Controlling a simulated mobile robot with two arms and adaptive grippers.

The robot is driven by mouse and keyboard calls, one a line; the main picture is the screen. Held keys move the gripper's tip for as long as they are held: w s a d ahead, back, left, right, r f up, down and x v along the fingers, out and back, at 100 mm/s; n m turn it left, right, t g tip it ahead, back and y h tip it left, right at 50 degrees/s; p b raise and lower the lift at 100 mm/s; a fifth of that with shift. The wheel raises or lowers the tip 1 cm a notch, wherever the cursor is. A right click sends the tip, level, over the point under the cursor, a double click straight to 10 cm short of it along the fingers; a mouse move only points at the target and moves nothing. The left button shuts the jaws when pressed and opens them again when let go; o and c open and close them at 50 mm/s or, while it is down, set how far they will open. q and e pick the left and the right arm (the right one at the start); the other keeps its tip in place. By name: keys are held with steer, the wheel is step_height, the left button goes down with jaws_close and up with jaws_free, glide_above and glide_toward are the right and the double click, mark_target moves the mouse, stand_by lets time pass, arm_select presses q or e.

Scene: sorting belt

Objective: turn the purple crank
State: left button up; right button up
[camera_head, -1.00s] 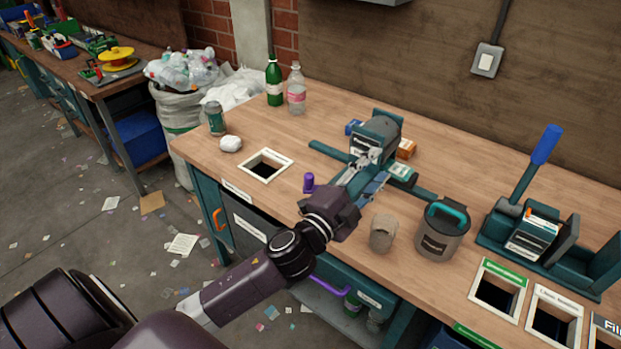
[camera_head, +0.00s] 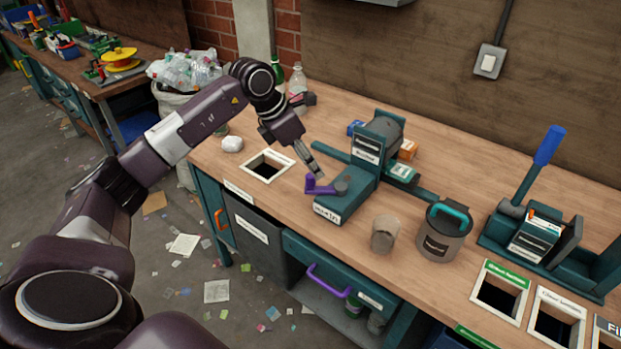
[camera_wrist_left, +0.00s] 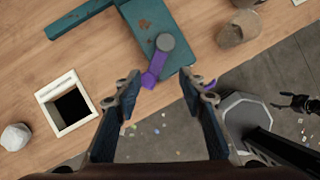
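The purple crank (camera_head: 322,189) sits on the low front part of the teal machine (camera_head: 342,209). Its arm runs left from a grey round hub to an upright purple knob. In the left wrist view the crank (camera_wrist_left: 153,72) shows ahead, between the lines of my two fingers. My left gripper (camera_head: 314,170) is just behind and above the knob in the head view, pointing down. In the left wrist view its fingers (camera_wrist_left: 159,84) are spread apart with nothing between the tips. A dark hand-like part (camera_wrist_left: 298,103) at that view's right edge may be my right gripper; its state is unclear.
A framed square hole (camera_head: 267,166) and a white lump (camera_head: 232,144) lie left of the machine. A beige cup (camera_head: 385,234) and a grey canister (camera_head: 443,232) with a teal handle stand to its right. Bottles stand behind my arm.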

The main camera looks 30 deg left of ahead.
mark_target(309, 176)
arm_select(q)
steer(key=shift+y, duration=0.5)
steer(key=f, duration=0.2)
steer(key=w+f+p, duration=0.1)
steer(key=f, duration=0.1)
steer(key=w+a+f, duration=0.1)
steer(key=f, duration=0.2)
steer(key=shift+p, duration=0.35)
jaws_close()
